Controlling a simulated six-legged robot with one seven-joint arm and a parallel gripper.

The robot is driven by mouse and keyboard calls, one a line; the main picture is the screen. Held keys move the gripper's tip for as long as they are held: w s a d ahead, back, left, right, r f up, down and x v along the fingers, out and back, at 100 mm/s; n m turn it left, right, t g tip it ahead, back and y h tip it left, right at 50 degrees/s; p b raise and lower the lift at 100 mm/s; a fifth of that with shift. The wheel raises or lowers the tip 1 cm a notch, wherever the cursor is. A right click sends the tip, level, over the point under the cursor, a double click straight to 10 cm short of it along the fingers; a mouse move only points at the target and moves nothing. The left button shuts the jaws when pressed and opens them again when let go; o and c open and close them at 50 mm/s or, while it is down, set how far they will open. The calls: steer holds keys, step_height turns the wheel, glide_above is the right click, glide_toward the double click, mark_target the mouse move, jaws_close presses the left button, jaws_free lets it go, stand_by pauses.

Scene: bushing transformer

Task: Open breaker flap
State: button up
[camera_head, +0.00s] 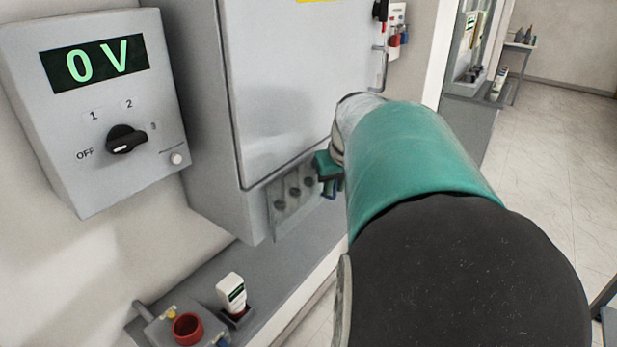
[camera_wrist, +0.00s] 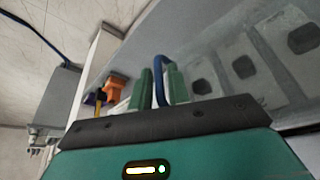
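A grey cabinet (camera_head: 300,85) with a closed door stands at the centre of the head view. Below the door is a grey panel (camera_head: 280,213) with several dark round fittings; similar fittings show in the wrist view (camera_wrist: 203,87). I cannot tell which part is the breaker flap. My gripper (camera_head: 328,172) is by the right end of this panel, partly hidden by my arm. In the wrist view its two green fingers (camera_wrist: 160,90) stand a little apart. A blue curved cable or handle (camera_wrist: 162,64) shows between and behind them; contact is unclear.
A control box (camera_head: 95,105) reading 0 V, with its knob, is at left. Below, a small device (camera_head: 232,291) and a box with a red round part (camera_head: 187,328) sit on a grey ledge. Orange connectors (camera_wrist: 117,86) are left of my fingers. Open floor lies at right.

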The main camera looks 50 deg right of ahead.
jaws_close()
steer(key=shift+s, duration=0.15)
